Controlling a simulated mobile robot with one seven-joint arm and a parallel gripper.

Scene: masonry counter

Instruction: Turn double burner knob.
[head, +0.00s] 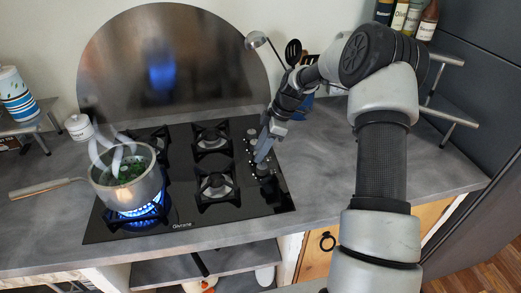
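The black glass cooktop (255,208) is set into the grey counter. Its knobs run in a column along the right side; one metallic knob (252,134) shows at the back and another (262,169) nearer the front. I cannot tell which is the double burner knob. My gripper (262,155) points down at this column, its fingers close to the knobs and hiding part of the row. Whether it touches a knob, or is open or shut, is unclear. A blue flame (142,211) burns under the pot at the front left. The other visible burners show no flame.
A steaming metal pot (127,185) sits on the front-left burner, its handle (45,189) pointing left. A utensil holder (304,107) with ladle and spoon stands behind my gripper. Bottles (413,15) stand at the back right. Counter right of the cooktop is mostly clear.

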